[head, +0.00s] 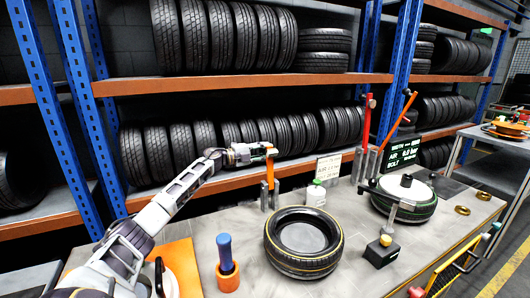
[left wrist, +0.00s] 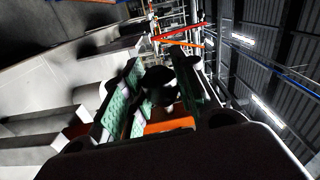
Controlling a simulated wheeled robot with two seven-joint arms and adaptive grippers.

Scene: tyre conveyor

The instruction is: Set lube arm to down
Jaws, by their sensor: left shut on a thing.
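An orange lever (head: 269,174) stands upright in a grey bracket (head: 269,197) at the back of the bench. My left gripper (head: 264,150) is shut on its upper end. In the left wrist view an orange piece (left wrist: 168,126) lies between the green-padded fingers (left wrist: 155,105). A red lever (head: 367,122) stands upright in another bracket to the right, and an orange lever (head: 396,122) beside it leans right. I cannot tell from labels which lever is the lube arm. My right gripper is not in view.
A tyre (head: 303,243) lies flat on the bench (head: 350,265). A second tyre (head: 404,204) lies under a clamp with a readout (head: 402,153). A white bottle (head: 316,193), a sign (head: 328,167) and a blue-handled tool (head: 225,255) stand nearby. Tyre racks (head: 250,84) fill the back.

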